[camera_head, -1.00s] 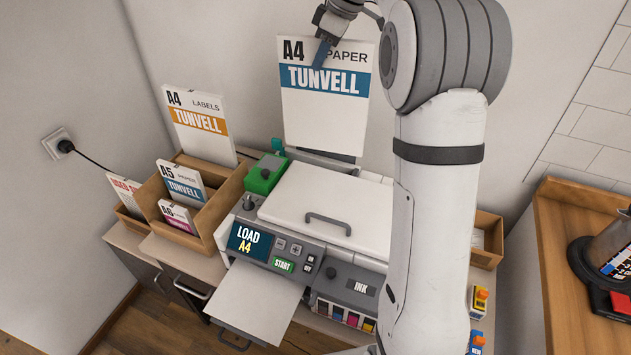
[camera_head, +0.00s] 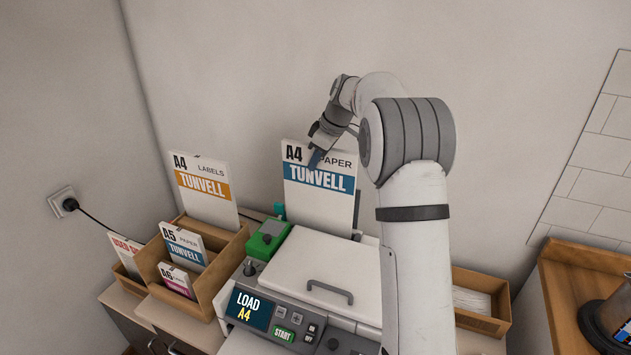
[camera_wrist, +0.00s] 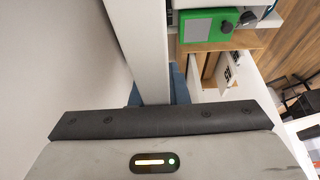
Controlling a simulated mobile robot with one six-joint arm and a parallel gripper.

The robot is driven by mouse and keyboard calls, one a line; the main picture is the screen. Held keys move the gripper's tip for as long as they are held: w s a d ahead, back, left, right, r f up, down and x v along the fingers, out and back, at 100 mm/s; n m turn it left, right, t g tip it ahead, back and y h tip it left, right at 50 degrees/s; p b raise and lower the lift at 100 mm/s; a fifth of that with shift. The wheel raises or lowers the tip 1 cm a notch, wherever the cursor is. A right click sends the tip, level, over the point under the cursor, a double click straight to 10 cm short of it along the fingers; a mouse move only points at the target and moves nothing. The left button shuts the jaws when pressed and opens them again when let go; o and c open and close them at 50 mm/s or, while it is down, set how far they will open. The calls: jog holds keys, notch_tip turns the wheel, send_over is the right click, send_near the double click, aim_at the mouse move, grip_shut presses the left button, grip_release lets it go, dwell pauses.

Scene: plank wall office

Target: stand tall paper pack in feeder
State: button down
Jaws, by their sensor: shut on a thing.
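The tall A4 paper pack (camera_head: 318,203), white with a blue TUNVELL band, stands upright behind the printer lid, at the feeder at the printer's back. My gripper (camera_head: 316,158) is shut on the pack's top edge. In the wrist view the pack (camera_wrist: 150,50) shows edge-on, running away from the jaws. The printer (camera_head: 320,275) has a grey-handled lid and a screen (camera_head: 247,309) reading LOAD A4. The lid hides the pack's lower end, so I cannot tell whether it rests on the feeder's floor.
A wooden organizer (camera_head: 208,284) at left holds an A4 labels pack (camera_head: 205,192), an A5 pack (camera_head: 184,246) and an A6 pack (camera_head: 177,281). A green box (camera_head: 268,238) sits beside the pack. A wooden tray (camera_head: 488,322) stands right. The wall is close behind.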

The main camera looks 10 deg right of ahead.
aim_at(316, 180)
jog(key=shift+f+p, duration=0.45)
jog(key=shift+f, duration=2.65)
jog(key=shift+f, duration=0.15)
jog(key=c, duration=1.4)
grip_release()
